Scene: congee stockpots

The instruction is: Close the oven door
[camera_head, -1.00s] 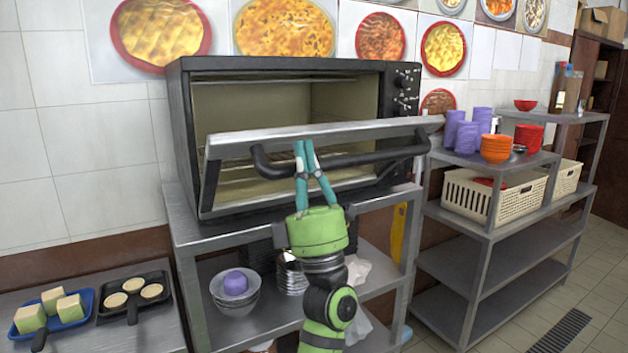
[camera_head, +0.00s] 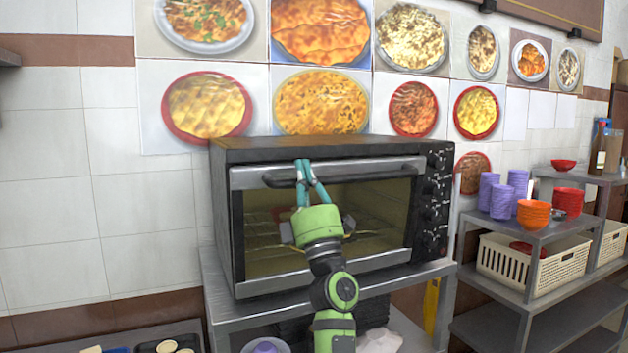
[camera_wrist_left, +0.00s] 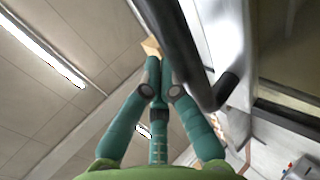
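The black oven (camera_head: 330,145) stands on a metal shelf unit. Its glass door (camera_head: 370,215) is upright against the front and looks shut or nearly shut; a small remaining gap cannot be told. The dark bar handle (camera_head: 370,172) runs across the door's top. My left gripper (camera_head: 303,165) is in front of the door, fingertips at the left part of the handle. In the left wrist view my gripper (camera_wrist_left: 159,62) has its green fingers together at the tips, with the handle (camera_wrist_left: 185,55) beside them, not between them. My right gripper is not in view.
A metal shelf (camera_head: 540,240) on the right holds purple cups (camera_head: 490,192), orange bowls (camera_head: 534,213) and a cream basket (camera_head: 520,265). Food pictures hang on the tiled wall behind. Small trays with food show at the bottom left. The space before the oven is otherwise free.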

